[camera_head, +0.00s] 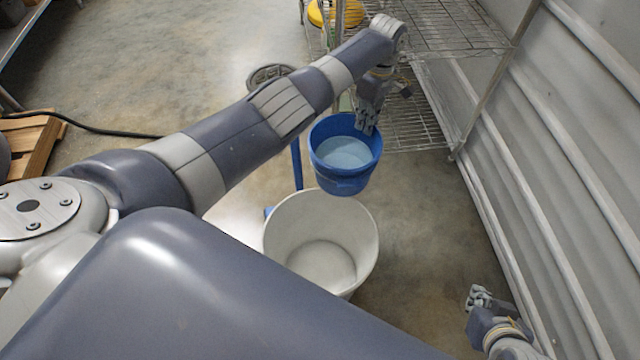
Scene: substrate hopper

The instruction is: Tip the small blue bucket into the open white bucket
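The small blue bucket (344,182) is upright or nearly so, with a pale blue surface inside. I cannot tell whether that is its floor or contents. My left gripper (366,128) is at its far right rim and appears shut on it. The bucket seems to hang in the air, overlapping the far rim of the open white bucket (284,222) in the head view. The white bucket stands on the floor, and its visible inside looks empty; my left arm hides its lower left part. My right gripper (480,297) is at the lower right, away from both buckets; its fingers are too small to read.
A wire shelf rack (440,28) stands behind the blue bucket, with a yellow object (335,12) on it. A ribbed metal wall (560,150) runs along the right. A blue pole (297,163) rises beside the white bucket. A wooden pallet (32,143) lies at left.

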